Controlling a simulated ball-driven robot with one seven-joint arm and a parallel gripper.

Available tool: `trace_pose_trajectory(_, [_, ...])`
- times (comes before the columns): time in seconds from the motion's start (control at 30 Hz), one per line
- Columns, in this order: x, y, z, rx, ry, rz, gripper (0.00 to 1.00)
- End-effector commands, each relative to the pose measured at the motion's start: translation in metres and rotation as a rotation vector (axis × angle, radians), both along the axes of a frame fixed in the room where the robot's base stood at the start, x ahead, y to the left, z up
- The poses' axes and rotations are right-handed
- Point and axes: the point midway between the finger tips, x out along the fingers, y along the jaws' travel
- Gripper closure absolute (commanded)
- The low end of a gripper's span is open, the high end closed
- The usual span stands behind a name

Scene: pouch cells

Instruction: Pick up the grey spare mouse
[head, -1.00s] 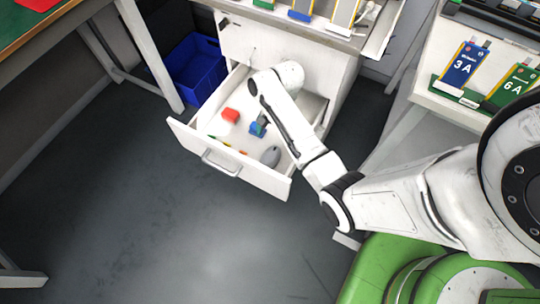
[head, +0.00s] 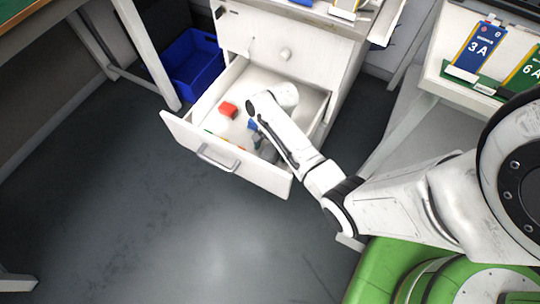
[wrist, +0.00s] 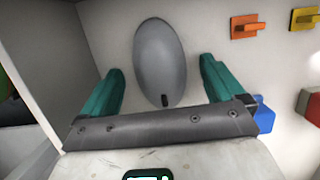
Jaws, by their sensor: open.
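The grey spare mouse (wrist: 160,58) is a smooth oval lying on the white drawer floor, with a small dark wheel at its near end. In the wrist view it lies between and slightly beyond the two teal fingers of my gripper (wrist: 160,85). The fingers are open and apart from the mouse on both sides. In the head view my gripper (head: 259,143) is down inside the open drawer (head: 225,163), and my arm covers much of it. The mouse is mostly hidden there behind the gripper. I cannot tell the exact height of the fingers above the floor.
The wrist view shows orange (wrist: 247,27) and yellow (wrist: 305,18) pieces to the right. The drawer wall (wrist: 40,60) is close on the left. A blue crate (head: 192,68) stands beside the cabinet.

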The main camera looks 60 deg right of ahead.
Motion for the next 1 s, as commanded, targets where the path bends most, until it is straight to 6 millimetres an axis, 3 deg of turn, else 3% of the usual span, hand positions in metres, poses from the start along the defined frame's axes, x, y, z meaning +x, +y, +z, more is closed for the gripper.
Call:
trace_pose_trajectory(0.07, [-0.0003,0.0016,-0.0084,0.0,0.0,-0.001,0.05])
trace_pose_trajectory(0.3, [-0.0001,0.0021,-0.0076,0.0,0.0,0.0,0.07])
trace_pose_trajectory(0.93, [0.0,0.002,-0.0074,-0.001,0.0,0.0,0.67])
trace_pose_trajectory(1.0, [0.0002,0.0019,-0.0073,-0.001,-0.001,0.0,0.67])
